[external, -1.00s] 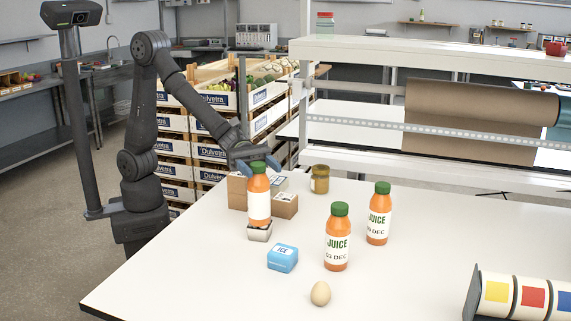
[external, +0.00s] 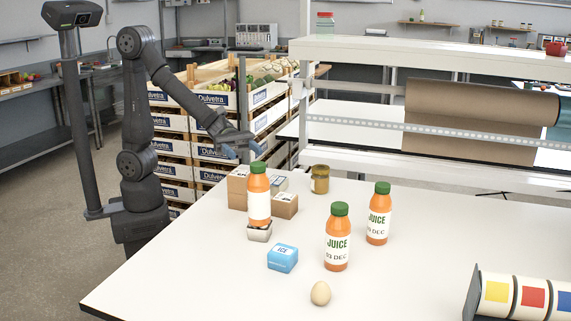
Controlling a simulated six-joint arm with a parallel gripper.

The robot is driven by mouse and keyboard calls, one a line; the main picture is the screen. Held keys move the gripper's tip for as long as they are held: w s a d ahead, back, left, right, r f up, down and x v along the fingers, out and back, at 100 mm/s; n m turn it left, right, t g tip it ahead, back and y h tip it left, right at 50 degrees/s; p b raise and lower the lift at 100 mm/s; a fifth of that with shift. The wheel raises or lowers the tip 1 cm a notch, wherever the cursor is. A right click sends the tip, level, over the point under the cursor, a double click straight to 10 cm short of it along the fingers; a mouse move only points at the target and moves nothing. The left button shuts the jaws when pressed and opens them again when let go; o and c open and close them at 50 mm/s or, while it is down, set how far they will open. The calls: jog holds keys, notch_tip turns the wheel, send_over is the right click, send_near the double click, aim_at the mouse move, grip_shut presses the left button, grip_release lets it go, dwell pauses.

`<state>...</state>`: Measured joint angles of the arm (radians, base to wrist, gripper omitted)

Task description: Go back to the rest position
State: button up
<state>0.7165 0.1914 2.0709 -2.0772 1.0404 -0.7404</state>
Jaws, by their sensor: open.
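My gripper (external: 244,151) is open and empty. That orange bottle (external: 258,205) with a green cap stands upright on a small white-and-dark block (external: 259,232) at the table's left part. Its label looks blank from this side.
Two more juice bottles (external: 337,240) (external: 378,215), a blue ice box (external: 283,258), an egg (external: 320,293), a jar (external: 320,179) and cardboard boxes (external: 284,205) stand on the white table (external: 425,270). Stacked crates (external: 208,150) stand behind my arm. A shelf frame (external: 430,55) rises at the back.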

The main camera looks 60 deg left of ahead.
aim_at(260, 167)
jog(key=shift+d, duration=0.1)
jog(key=d, duration=1.2)
jog(key=shift+f, duration=0.1)
notch_tip(260, 167, up, 2)
jog(key=shift+a+r, duration=0.1)
jog(key=shift+r, duration=0.6)
